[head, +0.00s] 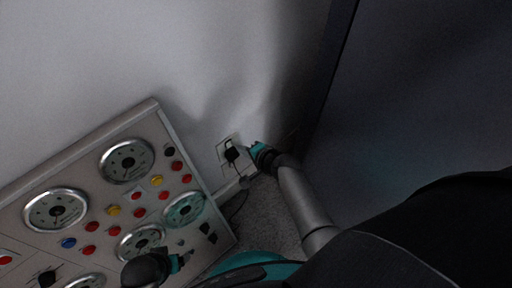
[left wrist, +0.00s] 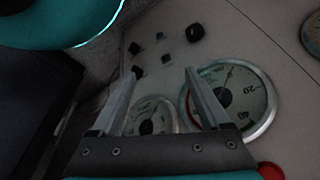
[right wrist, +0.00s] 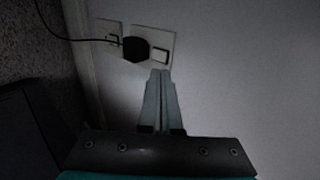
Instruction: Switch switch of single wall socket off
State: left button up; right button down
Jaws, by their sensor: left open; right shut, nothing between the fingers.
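The wall socket (head: 224,144) is a pale plate low on the wall, with a black plug (head: 232,155) in it. In the right wrist view the socket plate (right wrist: 152,30) holds the black plug (right wrist: 135,48) and a dark-edged switch (right wrist: 162,54) right of it. The switch's position cannot be told. My right gripper (head: 250,147) is shut and empty beside the socket. Its fingertips (right wrist: 160,72) appear just below the switch; contact cannot be told. My left gripper (head: 187,258) is over the gauge panel, and its fingers stand open and empty in the left wrist view (left wrist: 162,72).
A tilted panel (head: 75,167) with gauges, coloured buttons and black knobs fills the lower left. A second plate (right wrist: 104,25) with a black cable adjoins the socket. A dark upright surface (head: 420,95) stands at right. The wall above the socket is clear.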

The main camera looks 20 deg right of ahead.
pick_arm(q)
jog(key=s+a+f+p, duration=0.4)
jog(key=s+f, duration=0.1)
jog(key=f, duration=0.2)
jog(key=shift+s+a+f, duration=0.15)
jog(key=shift+s+f, duration=0.2)
jog(key=shift+f, duration=0.05)
pick_arm(e)
jog(key=w+r+v, duration=0.1)
jog(key=v, duration=0.6)
jog(key=shift+r, duration=0.3)
jog(key=shift+s, duration=0.15)
